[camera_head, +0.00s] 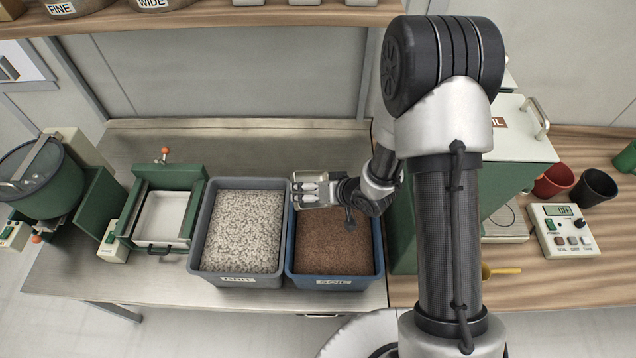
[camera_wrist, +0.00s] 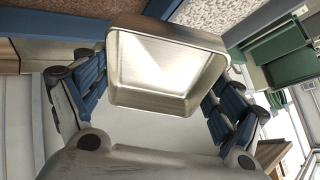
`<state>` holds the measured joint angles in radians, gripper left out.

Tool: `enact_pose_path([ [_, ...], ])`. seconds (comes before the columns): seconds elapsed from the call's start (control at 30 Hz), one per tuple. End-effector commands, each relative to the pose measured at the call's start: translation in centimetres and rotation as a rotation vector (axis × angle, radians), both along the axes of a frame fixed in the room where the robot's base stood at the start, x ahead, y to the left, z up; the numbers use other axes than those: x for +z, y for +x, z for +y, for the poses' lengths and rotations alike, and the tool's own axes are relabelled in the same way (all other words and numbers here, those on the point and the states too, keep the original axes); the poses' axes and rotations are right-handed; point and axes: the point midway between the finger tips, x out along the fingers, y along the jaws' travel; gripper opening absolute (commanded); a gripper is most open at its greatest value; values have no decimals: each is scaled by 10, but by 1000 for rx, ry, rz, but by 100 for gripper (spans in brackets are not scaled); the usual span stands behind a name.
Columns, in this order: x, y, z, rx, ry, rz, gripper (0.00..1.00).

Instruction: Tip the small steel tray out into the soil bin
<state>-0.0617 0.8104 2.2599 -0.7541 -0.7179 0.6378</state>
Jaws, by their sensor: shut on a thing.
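My gripper (camera_head: 322,190) is at the back left part of the blue soil bin (camera_head: 334,284), above the brown soil. In the wrist view my gripper (camera_wrist: 157,90) has its blue-padded fingers on two opposite sides of the small steel tray (camera_wrist: 168,65). It is shut on the tray. The tray's open side faces the wrist camera, and its inside looks bare and shiny. In the head view only a small pale part of the tray (camera_head: 307,177) shows, so its exact tilt is hard to tell there.
A grey grit bin (camera_head: 236,279) stands directly left of the soil bin. A green-framed sieve unit (camera_head: 164,216) is further left. A green and white cabinet (camera_head: 516,140) stands right, partly behind my arm. A scale (camera_head: 562,230) and pots (camera_head: 594,187) are on the wooden bench.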

Motion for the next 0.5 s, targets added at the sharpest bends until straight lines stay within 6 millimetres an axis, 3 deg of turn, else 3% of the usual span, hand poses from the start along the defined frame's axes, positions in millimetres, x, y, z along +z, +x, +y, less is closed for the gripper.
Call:
enact_pose_path([
  [0.03, 9, 2, 4, 5, -34, 17, 58],
  [0.5, 21, 6, 10, 3, -365, 212, 58],
])
